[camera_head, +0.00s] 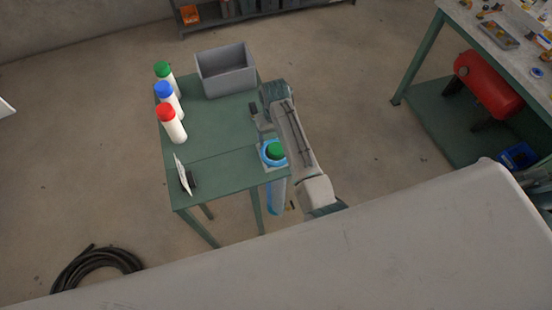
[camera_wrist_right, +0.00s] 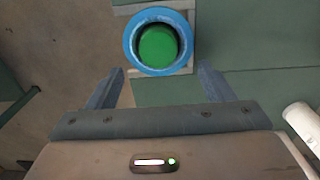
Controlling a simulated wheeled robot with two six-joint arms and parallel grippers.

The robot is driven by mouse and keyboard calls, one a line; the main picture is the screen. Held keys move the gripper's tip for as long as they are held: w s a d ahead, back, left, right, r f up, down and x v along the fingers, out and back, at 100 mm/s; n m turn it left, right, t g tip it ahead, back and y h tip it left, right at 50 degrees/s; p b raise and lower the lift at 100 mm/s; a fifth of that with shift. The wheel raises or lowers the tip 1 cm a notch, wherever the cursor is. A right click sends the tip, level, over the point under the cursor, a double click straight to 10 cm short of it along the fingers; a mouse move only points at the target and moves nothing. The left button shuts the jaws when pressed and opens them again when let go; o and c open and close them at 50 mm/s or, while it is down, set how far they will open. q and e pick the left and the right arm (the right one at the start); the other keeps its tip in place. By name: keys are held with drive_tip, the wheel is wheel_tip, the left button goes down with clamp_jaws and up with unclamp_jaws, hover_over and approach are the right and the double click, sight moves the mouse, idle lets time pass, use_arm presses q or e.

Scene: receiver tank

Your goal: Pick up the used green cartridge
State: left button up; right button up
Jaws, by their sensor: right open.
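The green cartridge's round green cap (camera_head: 275,150) sits inside a blue ring (camera_head: 265,160) at the right edge of the green table. A blue cylinder hangs below the ring; the cartridge's body is hidden inside. In the right wrist view the green cap (camera_wrist_right: 158,46) fills the middle of the blue ring (camera_wrist_right: 131,50), just beyond the fingertips. My right gripper (camera_head: 261,120) is above the table, close to the cap. Its two fingers are spread and empty in the wrist view (camera_wrist_right: 160,76), apart from the ring. My left gripper is out of view.
White bottles with green (camera_head: 163,69), blue (camera_head: 164,89) and red (camera_head: 166,111) caps stand along the left of the green table (camera_head: 215,130). A grey bin (camera_head: 226,71) is at its back. A small white card (camera_head: 182,175) stands at the front left.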

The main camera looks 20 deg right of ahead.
sight(276, 148)
drive_tip(key=shift+f, duration=0.8)
drive_tip(key=shift+f+p, duration=0.65)
wheel_tip(276, 148, down, 3)
drive_tip(key=shift+d+f+p, duration=0.1)
drive_tip(key=shift+d+p, duration=0.05)
drive_tip(key=shift+p, duration=0.4)
drive_tip(key=shift+f, duration=0.45)
drive_tip(key=c, duration=1.5)
drive_tip(key=shift+r, duration=0.1)
